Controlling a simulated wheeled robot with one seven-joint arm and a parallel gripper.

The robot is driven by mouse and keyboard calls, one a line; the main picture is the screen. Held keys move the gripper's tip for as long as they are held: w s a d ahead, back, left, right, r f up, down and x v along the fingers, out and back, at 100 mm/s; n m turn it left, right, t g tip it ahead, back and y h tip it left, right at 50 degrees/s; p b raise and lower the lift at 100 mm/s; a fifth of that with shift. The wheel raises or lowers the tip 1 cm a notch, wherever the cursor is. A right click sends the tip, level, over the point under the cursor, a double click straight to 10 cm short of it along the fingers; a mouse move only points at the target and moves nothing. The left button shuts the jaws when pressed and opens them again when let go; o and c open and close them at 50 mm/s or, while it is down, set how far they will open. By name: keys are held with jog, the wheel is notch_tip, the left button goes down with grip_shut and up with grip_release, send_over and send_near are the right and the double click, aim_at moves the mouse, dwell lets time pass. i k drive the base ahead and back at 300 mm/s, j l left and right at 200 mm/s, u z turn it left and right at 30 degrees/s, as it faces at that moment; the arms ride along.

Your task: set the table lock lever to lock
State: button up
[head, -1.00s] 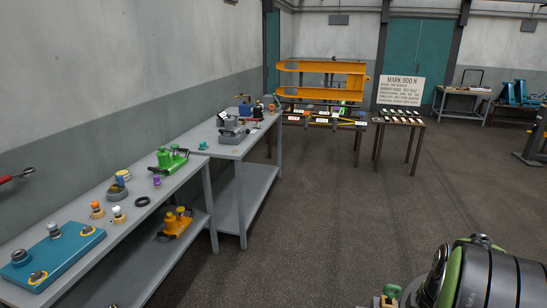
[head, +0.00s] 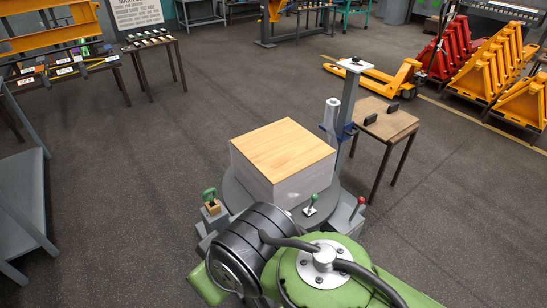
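A box with a wooden top (head: 282,150) and pale sides stands on a round dark turntable (head: 232,189), just beyond my green and black arm. A short lever with a green knob (head: 314,198) stands upright on a small pale plate at the box's near right corner. A lever with a red knob (head: 360,201) tilts on a grey housing to its right. A green handle (head: 209,195) sits on a small yellowish block at the turntable's left. I cannot tell which of these is the table lock lever, and no lock marking is legible. My gripper is not in view.
A post (head: 347,100) with a film roll (head: 331,118) stands behind the box. A small wooden table (head: 385,122) is right of it. A yellow pallet jack (head: 375,78) and yellow racks stand farther right. Open floor lies to the left, up to the grey bench (head: 22,205).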

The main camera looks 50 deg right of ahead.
aim_at(361, 200)
jog(key=z, duration=2.6)
